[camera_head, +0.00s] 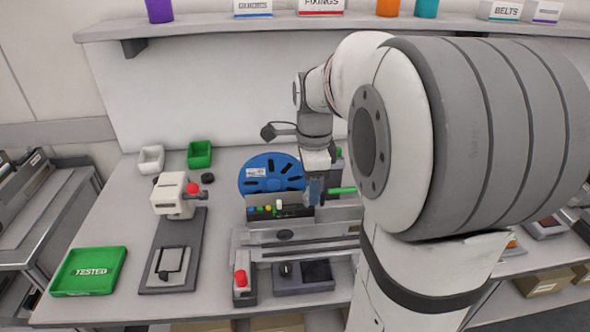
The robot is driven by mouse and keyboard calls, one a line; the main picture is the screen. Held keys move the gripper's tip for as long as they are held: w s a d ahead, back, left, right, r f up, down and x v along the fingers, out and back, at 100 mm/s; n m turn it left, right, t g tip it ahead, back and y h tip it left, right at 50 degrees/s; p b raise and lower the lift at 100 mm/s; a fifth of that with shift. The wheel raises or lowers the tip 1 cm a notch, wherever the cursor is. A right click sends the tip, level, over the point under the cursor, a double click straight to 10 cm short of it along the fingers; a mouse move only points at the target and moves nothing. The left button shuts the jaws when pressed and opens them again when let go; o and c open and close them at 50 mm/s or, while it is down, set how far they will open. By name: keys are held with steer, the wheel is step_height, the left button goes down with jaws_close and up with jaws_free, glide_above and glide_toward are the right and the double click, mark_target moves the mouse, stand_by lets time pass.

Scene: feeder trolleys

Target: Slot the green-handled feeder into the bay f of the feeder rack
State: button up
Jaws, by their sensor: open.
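My gripper (316,197) points down over the grey equipment in the middle of the bench. It is open, and its fingertips are small and partly lost against the parts behind them. A green handle (343,190) sticks out just to the right of the fingertips. The body of its feeder is mostly hidden by my gripper and arm. I cannot tell whether the fingers touch it. A large blue reel (262,186) stands to the left of my gripper. The grey rack-like fixture (290,242) lies below; its bay letters are not readable, so I cannot pick out bay f.
Left on the bench are a press with a red knob (172,200), a green TESTED tray (88,271), and white (151,160) and green (199,154) bins. A shelf (230,27) runs above.

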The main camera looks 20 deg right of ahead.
mark_target(301, 206)
step_height(301, 206, down, 8)
steer(key=shift+r, duration=0.2)
stand_by(0.3)
jaws_close()
stand_by(0.3)
stand_by(0.8)
steer(key=shift+w+a, duration=0.15)
steer(key=shift+a, duration=0.4)
steer(key=shift+w+a, duration=0.15)
steer(key=shift+a, duration=0.35)
jaws_free()
steer(key=shift+r, duration=0.15)
